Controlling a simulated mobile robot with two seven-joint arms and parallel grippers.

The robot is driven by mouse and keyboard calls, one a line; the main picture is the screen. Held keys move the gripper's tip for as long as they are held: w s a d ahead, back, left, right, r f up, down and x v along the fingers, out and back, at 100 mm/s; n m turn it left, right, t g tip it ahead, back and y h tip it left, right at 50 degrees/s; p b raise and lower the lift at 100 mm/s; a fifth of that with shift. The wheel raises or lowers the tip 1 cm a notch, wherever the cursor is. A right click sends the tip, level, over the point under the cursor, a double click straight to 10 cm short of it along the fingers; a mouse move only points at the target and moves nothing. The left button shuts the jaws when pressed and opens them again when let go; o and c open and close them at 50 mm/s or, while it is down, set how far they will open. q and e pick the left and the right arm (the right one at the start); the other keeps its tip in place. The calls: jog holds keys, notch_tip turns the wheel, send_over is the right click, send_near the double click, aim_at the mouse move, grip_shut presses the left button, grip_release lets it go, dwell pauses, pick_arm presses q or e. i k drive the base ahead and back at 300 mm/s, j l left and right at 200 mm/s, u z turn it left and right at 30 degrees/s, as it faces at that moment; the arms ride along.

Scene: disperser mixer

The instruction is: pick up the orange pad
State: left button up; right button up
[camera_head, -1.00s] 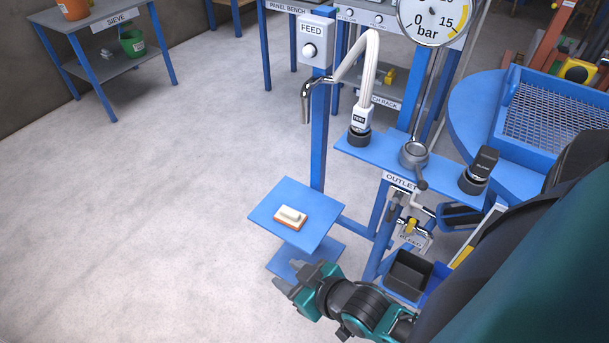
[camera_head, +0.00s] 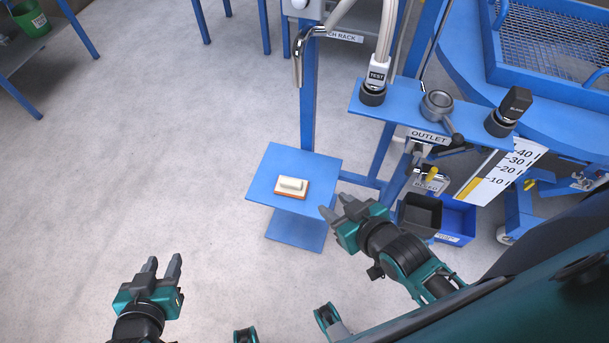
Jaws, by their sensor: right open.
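The orange pad (camera_head: 291,194) lies flat on a small blue shelf (camera_head: 262,183); it is a thin orange layer under a cream-white block with a raised grip. My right gripper (camera_head: 334,205) is open and empty, just right of the shelf, its fingers pointing left towards the pad but apart from it. My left gripper (camera_head: 163,264) is at the lower left over the floor, its two fingers apart and pointing up the picture, with nothing between them. It is well away from the pad.
A blue post (camera_head: 308,110) rises behind the shelf, with a metal spout (camera_head: 299,62) above. The OUTLET bracket (camera_head: 420,105) with a valve, and black (camera_head: 420,216) and blue (camera_head: 457,220) bins, stand to the right.

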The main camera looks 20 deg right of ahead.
aim_at(285, 185)
jog(key=i+j+z, duration=0.2)
jog(key=j+z, duration=0.2)
jog(key=i+j+z, duration=0.2)
jog(key=z, duration=0.25)
jog(key=i+j+z, duration=0.1)
jog(key=j+z, duration=0.15)
jog(key=j, duration=0.2)
jog(key=i+j+z, duration=0.2)
jog(key=j, duration=0.25)
jog(key=k+l, duration=0.05)
jog(key=k, duration=0.05)
